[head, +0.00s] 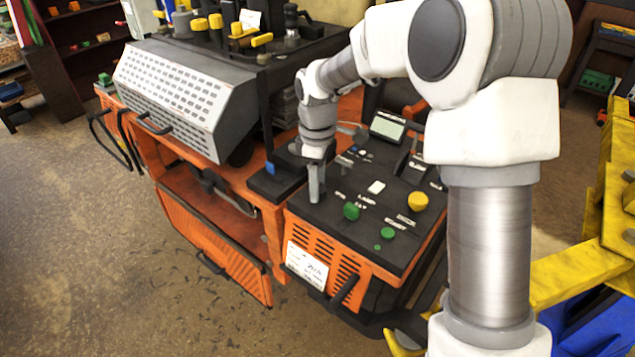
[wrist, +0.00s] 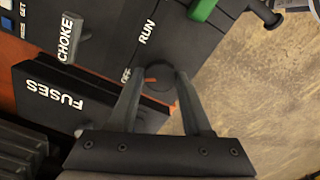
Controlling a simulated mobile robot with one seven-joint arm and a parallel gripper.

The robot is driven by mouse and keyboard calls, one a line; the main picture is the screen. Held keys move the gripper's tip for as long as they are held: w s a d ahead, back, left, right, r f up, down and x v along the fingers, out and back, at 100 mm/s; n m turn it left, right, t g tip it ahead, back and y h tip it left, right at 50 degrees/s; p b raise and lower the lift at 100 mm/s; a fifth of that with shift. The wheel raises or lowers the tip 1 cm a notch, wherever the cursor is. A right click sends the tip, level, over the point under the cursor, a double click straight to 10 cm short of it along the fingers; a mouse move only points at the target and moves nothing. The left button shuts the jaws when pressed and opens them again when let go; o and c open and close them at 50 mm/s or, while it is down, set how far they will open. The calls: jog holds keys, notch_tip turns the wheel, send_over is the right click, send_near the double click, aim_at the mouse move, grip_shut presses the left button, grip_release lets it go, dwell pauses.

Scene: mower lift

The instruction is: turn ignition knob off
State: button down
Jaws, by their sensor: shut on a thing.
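The ignition knob (wrist: 156,92) is a dark round knob with an orange pointer line, seen in the wrist view on the black control panel (head: 385,220). Its pointer lies toward the OFF label (wrist: 126,75), and the RUN label (wrist: 148,33) stands farther up. My gripper (wrist: 159,75) has one finger on each side of the knob and is shut on it. In the head view my gripper (head: 315,192) reaches down to the panel's left part and hides the knob.
A FUSES box (wrist: 75,95) and a CHOKE lever (wrist: 71,42) are close to the gripper. Green knobs (head: 351,211) and a yellow knob (head: 418,201) stand on the panel. An orange door (head: 215,240) hangs below. Open floor (head: 110,270) lies at left.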

jog(key=shift+c, duration=1.7)
grip_release()
notch_tip(320, 180, up, 18)
jog(key=shift+f, duration=0.25)
